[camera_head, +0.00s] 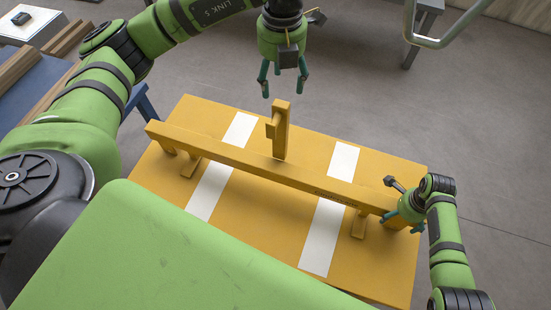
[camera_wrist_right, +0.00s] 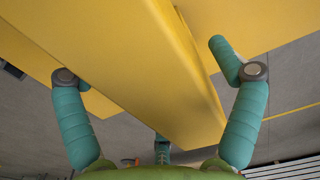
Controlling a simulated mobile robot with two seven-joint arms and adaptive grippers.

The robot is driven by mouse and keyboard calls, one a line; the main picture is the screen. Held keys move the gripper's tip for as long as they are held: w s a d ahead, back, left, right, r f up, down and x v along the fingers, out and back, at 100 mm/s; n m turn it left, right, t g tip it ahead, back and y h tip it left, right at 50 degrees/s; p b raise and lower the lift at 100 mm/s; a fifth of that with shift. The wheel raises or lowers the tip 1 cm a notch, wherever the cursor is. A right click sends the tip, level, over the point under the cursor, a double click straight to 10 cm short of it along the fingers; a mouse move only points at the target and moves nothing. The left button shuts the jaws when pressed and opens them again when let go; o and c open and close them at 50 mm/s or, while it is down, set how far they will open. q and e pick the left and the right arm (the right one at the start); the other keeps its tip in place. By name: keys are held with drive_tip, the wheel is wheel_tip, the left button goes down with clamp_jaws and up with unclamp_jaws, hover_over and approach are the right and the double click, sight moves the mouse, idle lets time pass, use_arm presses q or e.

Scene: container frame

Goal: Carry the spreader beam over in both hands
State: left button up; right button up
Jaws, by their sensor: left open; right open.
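The spreader beam (camera_head: 265,167) is a long yellow bar with an upright post at its middle and short legs below. It lies across a yellow table (camera_head: 385,265) with two white stripes. My left gripper (camera_head: 284,90) is open and empty, fingers down, beyond the middle post and apart from the beam. My right gripper (camera_head: 403,221) is at the beam's right end. In the right wrist view, the open fingers of this gripper (camera_wrist_right: 155,70) stand on either side of the yellow beam end (camera_wrist_right: 165,85). I cannot tell whether they touch it.
A blue bench with wooden planks (camera_head: 20,68) is at the upper left. A metal tube frame (camera_head: 440,40) stands at the upper right. Grey floor (camera_head: 480,130) is clear to the right of the table. My green body covers the near left part of the table.

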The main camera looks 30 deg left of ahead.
use_arm(q)
drive_tip(key=shift+r, duration=0.1)
use_arm(e)
wheel_tip(320, 180, up, 12)
idle(0.4)
idle(0.5)
